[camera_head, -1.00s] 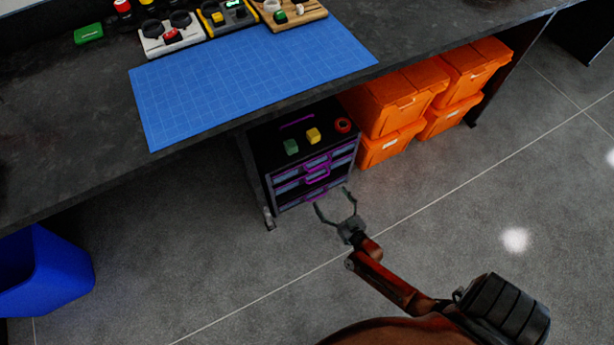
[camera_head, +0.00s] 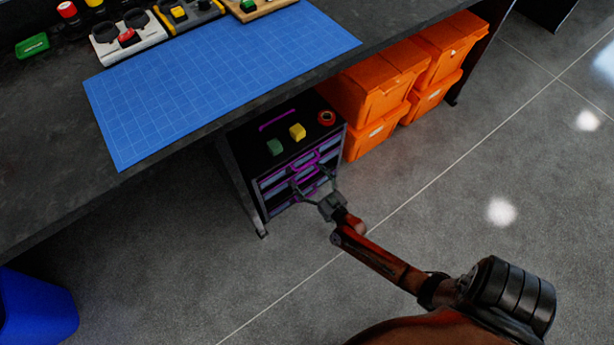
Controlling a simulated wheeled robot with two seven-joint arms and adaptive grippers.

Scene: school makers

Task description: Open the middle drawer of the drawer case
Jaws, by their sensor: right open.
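The drawer case (camera_head: 253,161) is a dark cabinet under the workbench. Its front has several stacked drawers with purple handles. The middle drawer (camera_head: 276,191) looks closed, with its purple handle partly behind my gripper. My right gripper (camera_head: 313,182) is open in front of the case, its fingers spread on either side of the middle handle area. Whether the fingers touch the handle or the drawer front cannot be told. My left gripper is not in view.
A green block (camera_head: 275,147), a yellow block (camera_head: 297,131) and a red-orange ring-shaped item (camera_head: 326,118) sit on the case. Orange bins (camera_head: 370,95) stand right of it. A blue bin (camera_head: 38,310) is at lower left. Floor in front is clear.

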